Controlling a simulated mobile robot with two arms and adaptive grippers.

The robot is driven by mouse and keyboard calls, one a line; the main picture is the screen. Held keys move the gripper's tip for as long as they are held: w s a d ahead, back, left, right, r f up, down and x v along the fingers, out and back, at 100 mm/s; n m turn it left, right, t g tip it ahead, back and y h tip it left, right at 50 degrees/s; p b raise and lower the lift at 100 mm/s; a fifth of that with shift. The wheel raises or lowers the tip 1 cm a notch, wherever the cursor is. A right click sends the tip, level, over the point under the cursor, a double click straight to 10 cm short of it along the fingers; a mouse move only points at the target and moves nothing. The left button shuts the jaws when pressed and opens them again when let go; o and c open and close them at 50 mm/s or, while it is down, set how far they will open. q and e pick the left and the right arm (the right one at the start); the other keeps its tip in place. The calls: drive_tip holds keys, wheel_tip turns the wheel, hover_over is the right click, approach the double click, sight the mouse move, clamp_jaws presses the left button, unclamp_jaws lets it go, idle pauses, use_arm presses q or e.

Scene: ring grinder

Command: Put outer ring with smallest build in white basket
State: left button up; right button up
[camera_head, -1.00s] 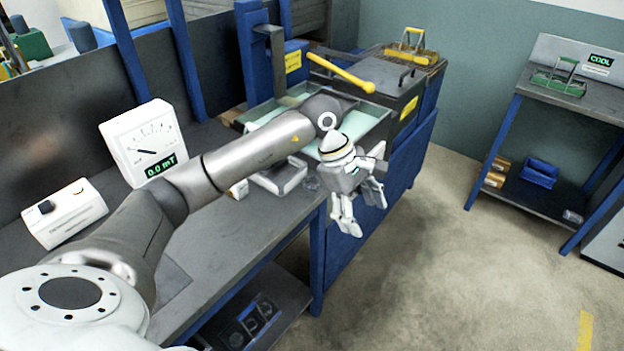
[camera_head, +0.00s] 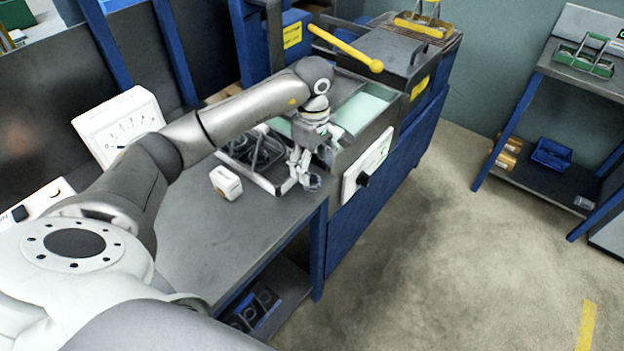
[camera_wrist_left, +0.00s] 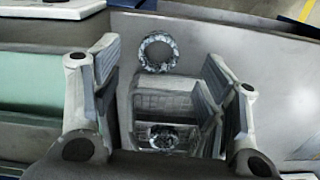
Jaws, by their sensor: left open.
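My left gripper (camera_head: 301,178) is open and points down at the right end of the grey bench, by the grinder. In the left wrist view its fingers (camera_wrist_left: 160,95) stand apart. One metal ring (camera_wrist_left: 158,52) lies just beyond the fingers on a grey surface. Another round ring-like part (camera_wrist_left: 163,137) shows low between the fingers; I cannot tell its depth. A ring (camera_head: 314,181) shows beside the fingertips in the head view. A white-edged tray (camera_head: 262,183) with dark parts sits left of the gripper. I cannot identify a white basket for certain. My right gripper is out of view.
A small white box (camera_head: 226,183) stands on the bench (camera_head: 215,235). The grinder's yellow handle (camera_head: 345,48) rises behind my arm. A white panel with a black knob (camera_head: 366,167) is to the right. A dial gauge (camera_head: 118,125) stands at the left. The floor is clear.

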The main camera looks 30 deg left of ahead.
sight(312, 185)
use_arm(q)
wheel_tip(312, 185, down, 4)
drive_tip(key=shift+a+f+p, duration=0.1)
drive_tip(key=shift+f+p, duration=0.05)
drive_tip(key=shift+p, duration=0.7)
drive_tip(key=shift+f, duration=0.25)
drive_tip(key=shift+w+f, duration=0.1)
drive_tip(key=shift+f, duration=0.05)
drive_tip(key=shift+c, duration=2.6)
drive_tip(key=c, duration=0.5)
drive_tip(key=shift+c, duration=1.1)
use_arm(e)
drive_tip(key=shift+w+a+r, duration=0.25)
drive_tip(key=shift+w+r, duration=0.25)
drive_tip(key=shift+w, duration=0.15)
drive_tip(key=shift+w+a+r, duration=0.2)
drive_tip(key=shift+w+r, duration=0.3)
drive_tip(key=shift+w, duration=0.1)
